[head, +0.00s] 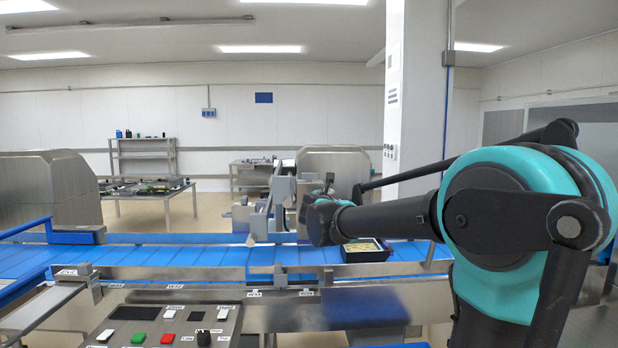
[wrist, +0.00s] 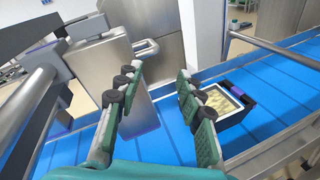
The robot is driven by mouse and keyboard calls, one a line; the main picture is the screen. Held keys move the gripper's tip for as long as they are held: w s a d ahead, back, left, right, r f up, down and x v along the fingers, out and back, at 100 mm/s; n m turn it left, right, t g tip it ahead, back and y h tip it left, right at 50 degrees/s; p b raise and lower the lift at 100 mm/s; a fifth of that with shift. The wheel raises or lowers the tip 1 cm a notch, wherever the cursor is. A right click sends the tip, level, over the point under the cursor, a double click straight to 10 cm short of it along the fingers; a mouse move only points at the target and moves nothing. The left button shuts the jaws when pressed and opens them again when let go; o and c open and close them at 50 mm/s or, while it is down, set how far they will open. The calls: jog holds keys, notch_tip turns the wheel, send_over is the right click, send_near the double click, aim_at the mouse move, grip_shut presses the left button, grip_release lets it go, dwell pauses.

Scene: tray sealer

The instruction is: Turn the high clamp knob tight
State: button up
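My gripper (wrist: 157,76) is open and empty in the wrist view. Its two green-grey fingers with dark joints stand well apart, with blue conveyor and a grey metal block visible between and behind them. I cannot pick out the high clamp knob for certain in either view. A grey upright fixture (head: 265,210) stands over the conveyor, left of my wrist in the head view. Grey metal blocks (wrist: 90,70) and a round bar (wrist: 25,105) show at the left of the wrist view. My wrist hides part of the machine in the head view.
A blue conveyor (head: 190,262) crosses the scene. A black tray (head: 367,257) with pale contents sits on it, right of my fingers in the wrist view (wrist: 240,97). Metal guide rails run along the belt. A control panel (head: 190,323) with several buttons is at lower left.

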aim_at(309, 175)
jog(key=s+d+f+m+g+y, duration=0.1)
jog(key=s+d+f+m+g, duration=0.4)
jog(key=s+f+m, duration=0.75)
jog(key=s+d+f+m+g+y, duration=0.1)
jog(key=s+d+f+m+g, duration=0.2)
jog(key=s+d+f+m, duration=0.95)
jog(key=w+a+r+n+t+y, duration=0.15)
jog(key=w+r+n+t, duration=0.55)
jog(key=w+r, duration=0.9)
jog(key=w+r+n+t+y, duration=0.2)
jog(key=w+r+n+t, duration=0.55)
jog(key=w+r, duration=0.9)
jog(key=w+a+r+n+g+y, duration=0.35)
jog(key=n+y, duration=0.35)
jog(key=n, duration=0.3)
jog(key=w+a+r+n+g+y, duration=0.2)
jog(key=w+n+y, duration=0.2)
jog(key=n+y, duration=0.45)
jog(key=s+f+n+g+y, duration=0.1)
jog(key=s+f+n+g, duration=0.5)
jog(key=n+g, duration=1)
jog(key=shift+n+t, duration=0.3)
jog(key=shift+t, duration=0.6)
jog(key=w+a, duration=0.1)
jog(key=a, duration=0.4)
jog(key=w+a, duration=0.1)
jog(key=a, duration=1)
jog(key=shift+w+a+f, duration=0.3)
jog(key=shift+w+f, duration=0.05)
jog(key=shift+w, duration=0.05)
